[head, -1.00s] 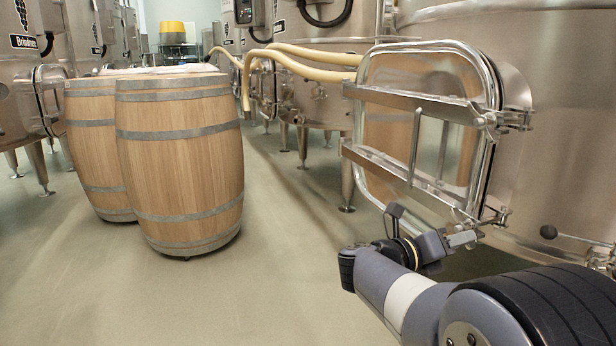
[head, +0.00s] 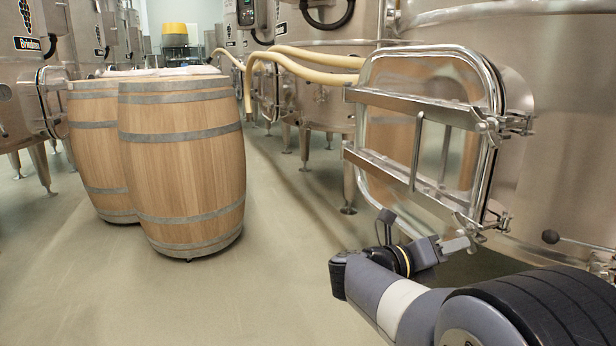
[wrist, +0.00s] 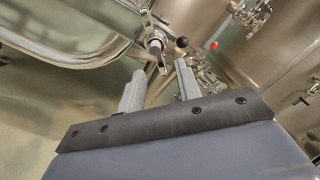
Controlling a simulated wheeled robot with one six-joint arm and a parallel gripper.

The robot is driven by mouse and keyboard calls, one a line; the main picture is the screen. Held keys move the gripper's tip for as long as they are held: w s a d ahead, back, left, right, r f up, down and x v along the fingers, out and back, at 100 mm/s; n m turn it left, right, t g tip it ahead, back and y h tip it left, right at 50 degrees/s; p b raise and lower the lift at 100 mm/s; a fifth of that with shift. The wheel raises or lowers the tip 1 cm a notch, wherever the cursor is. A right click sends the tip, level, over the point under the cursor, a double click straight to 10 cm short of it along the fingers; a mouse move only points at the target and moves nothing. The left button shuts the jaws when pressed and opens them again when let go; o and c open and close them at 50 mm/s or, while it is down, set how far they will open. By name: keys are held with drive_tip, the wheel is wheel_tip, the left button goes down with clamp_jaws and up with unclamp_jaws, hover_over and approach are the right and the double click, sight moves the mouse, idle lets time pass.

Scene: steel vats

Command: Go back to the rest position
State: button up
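My gripper (head: 468,241) is near the lower edge of the steel vat's open, tilted door (head: 366,110) in the head view. In the wrist view my gripper (wrist: 160,68) has its two grey fingers spread apart, with nothing held between them. A metal clamp with a black knob (wrist: 182,42) shows just beyond the fingertips. I cannot tell whether the fingers touch it. My arm reaches in from the lower right of the head view.
Two wooden barrels (head: 182,165) stand on the floor at the left. Pale hoses (head: 310,58) run behind the door. The large vat (head: 570,130) fills the right side. More vats line the back and left. The floor (head: 270,290) between barrels and arm is clear.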

sight(479, 239)
drive_tip(key=p+v, duration=0.2)
drive_tip(key=v, duration=0.5)
drive_tip(key=w+d+n, duration=0.1)
drive_tip(key=d, duration=0.2)
drive_tip(key=w+d+n, duration=0.1)
drive_tip(key=d, duration=0.3)
drive_tip(key=w+d+r+n+p, duration=0.1)
drive_tip(key=d, duration=0.2)
drive_tip(key=shift+w+d+n, duration=0.15)
drive_tip(key=shift+w+n, duration=0.05)
drive_tip(key=shift+n, duration=0.1)
drive_tip(key=shift+n+p, duration=0.4)
drive_tip(key=shift+p, duration=0.1)
drive_tip(key=shift+s, duration=0.1)
